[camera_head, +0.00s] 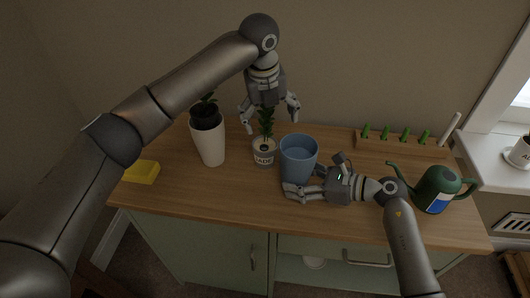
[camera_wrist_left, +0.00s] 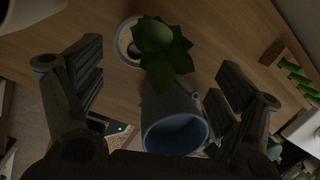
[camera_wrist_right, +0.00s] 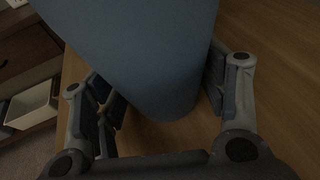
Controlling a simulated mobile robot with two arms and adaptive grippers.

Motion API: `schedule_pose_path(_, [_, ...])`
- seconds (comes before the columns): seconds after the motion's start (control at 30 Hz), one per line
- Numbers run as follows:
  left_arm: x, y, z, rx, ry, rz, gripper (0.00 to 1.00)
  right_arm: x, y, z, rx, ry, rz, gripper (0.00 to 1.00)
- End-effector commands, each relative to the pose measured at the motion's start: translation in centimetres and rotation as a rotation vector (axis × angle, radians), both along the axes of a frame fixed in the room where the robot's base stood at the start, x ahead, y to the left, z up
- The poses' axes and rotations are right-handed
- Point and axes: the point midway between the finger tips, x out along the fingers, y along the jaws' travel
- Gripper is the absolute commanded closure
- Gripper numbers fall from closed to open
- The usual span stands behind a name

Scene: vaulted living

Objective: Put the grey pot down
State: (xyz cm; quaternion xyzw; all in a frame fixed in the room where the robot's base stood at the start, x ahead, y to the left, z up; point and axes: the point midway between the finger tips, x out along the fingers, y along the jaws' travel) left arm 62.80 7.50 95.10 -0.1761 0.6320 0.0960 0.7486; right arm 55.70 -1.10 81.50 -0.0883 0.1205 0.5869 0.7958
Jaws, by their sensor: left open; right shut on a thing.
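The small grey pot (camera_head: 263,159) with a dark label and a green plant (camera_head: 266,122) stands upright on the wooden counter. My left gripper (camera_head: 270,121) is open above it, with its fingers spread on either side of the plant's top and apart from the pot. In the left wrist view the plant (camera_wrist_left: 166,55) shows between the open fingers, and the pot's rim (camera_wrist_left: 127,44) is partly hidden by leaves. My right gripper (camera_head: 299,191) is shut on the blue pot (camera_head: 298,160), just right of the grey pot. The blue pot (camera_wrist_right: 150,50) fills the right wrist view between the fingers.
A tall white pot (camera_head: 208,145) with a plant stands left of the grey pot. A yellow block (camera_head: 141,172) lies at the left. A wooden rack (camera_head: 400,144) with green pegs and a green watering can (camera_head: 433,188) are at the right. The front middle of the counter (camera_head: 220,198) is clear.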

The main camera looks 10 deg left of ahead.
Motion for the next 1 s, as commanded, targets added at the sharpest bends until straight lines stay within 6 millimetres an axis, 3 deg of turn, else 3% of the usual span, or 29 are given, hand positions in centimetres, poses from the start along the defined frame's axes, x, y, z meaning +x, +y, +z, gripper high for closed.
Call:
schedule_pose_path(0.1, [-0.1,0.5,1.2,0.079,0.032,-0.103,0.11,0.0,0.0,0.0,0.001,0.0,0.0,0.47])
schedule_pose_path(0.27, [-0.3,1.0,1.7,0.126,0.059,-0.174,0.11,0.0,0.0,0.0,0.001,0.0,0.0,0.47])
schedule_pose_path(0.6, [0.2,1.2,-3.5,0.133,0.063,-0.184,0.11,0.0,0.0,0.0,0.001,0.0,0.0,0.47])
schedule_pose_path(0.87, [0.3,1.3,-5.6,0.133,0.063,-0.184,0.11,0.0,0.0,0.0,0.001,0.0,0.0,0.47])
schedule_pose_path(1.0, [0.0,1.4,-7.8,0.134,0.064,-0.184,0.11,0.0,0.0,0.0,0.001,0.0,0.0,0.47])
